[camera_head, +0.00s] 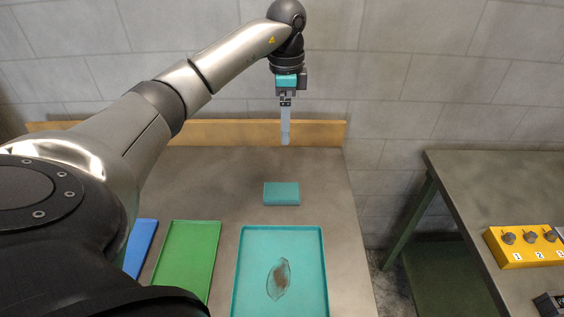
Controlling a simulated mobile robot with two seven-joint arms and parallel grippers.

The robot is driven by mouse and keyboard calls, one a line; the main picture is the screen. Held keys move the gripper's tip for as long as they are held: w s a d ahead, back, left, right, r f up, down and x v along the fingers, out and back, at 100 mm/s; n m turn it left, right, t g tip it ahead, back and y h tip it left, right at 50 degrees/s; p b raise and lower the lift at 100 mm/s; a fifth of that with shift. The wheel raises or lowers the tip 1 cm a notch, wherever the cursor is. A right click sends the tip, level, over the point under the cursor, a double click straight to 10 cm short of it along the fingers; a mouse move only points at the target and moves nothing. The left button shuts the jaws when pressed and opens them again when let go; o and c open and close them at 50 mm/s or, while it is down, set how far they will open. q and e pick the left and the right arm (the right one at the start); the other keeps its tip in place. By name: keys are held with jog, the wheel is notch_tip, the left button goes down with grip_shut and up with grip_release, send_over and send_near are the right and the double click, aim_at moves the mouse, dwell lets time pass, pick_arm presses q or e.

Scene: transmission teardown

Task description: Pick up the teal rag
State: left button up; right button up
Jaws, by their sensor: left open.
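The teal rag (281,193) is a small folded block lying flat on the grey workbench (330,200), behind the teal tray. My left gripper (285,139) points down in the air above the back part of the bench, beyond the rag in the picture. It is open and empty, with its fingers seen edge-on and apart from the rag. My right gripper is not in view.
A teal tray (245,290) with a brownish stain stands in front of the rag. A green tray (187,258) and a blue tray (140,246) are to its left. A wooden backboard (225,133) edges the bench. A yellow block with knobs (515,258) sits on the right-hand table (470,180).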

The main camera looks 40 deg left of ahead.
pick_arm(q)
notch_tip(320, 180, down, 3)
jog(key=b, duration=0.7)
send_over(287, 191)
notch_tip(287, 191, down, 5)
jog(key=f, duration=0.5)
jog(key=f+b, duration=0.1)
jog(key=f, duration=0.2)
jog(key=shift+s+a, duration=0.2)
jog(key=shift+a, duration=0.05)
jog(key=shift+d+f, duration=0.1)
jog(key=shift+f, duration=0.95)
jog(key=f, duration=0.2)
jog(key=f+b, duration=0.1)
jog(key=f, duration=0.1)
jog(key=shift+w+d+f, duration=0.15)
jog(key=shift+w+f, duration=0.05)
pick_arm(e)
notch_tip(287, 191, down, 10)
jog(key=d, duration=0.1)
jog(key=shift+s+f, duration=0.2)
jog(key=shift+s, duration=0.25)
pick_arm(q)
jog(key=shift+c, duration=0.2)
jog(key=c, duration=1.1)
jog(key=shift+r, duration=0.1)
